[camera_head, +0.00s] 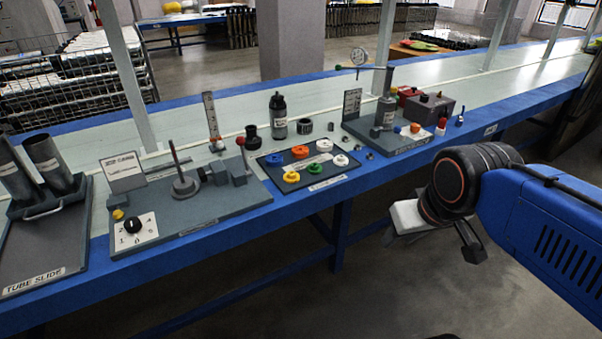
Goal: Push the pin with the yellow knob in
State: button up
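A small yellow knob (118,214) shows at the left edge of the left grey board (190,226), beside a white dial plate with a black knob (132,225). The pin under the yellow knob is too small to make out. My gripper (434,244) is at the right, over the floor in front of the table edge, far from the yellow knob. Its two dark fingertips show apart, and nothing shows between them.
The left board also carries an upright rod on a round base (185,184) and grey blocks. A tray (317,184) with coloured rings lies mid-table. Another board (400,143) with a post is right of it. Tubes (50,160) stand at far left. Floor in front is free.

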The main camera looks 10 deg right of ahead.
aim_at(118, 214)
jog(key=u, duration=1.25)
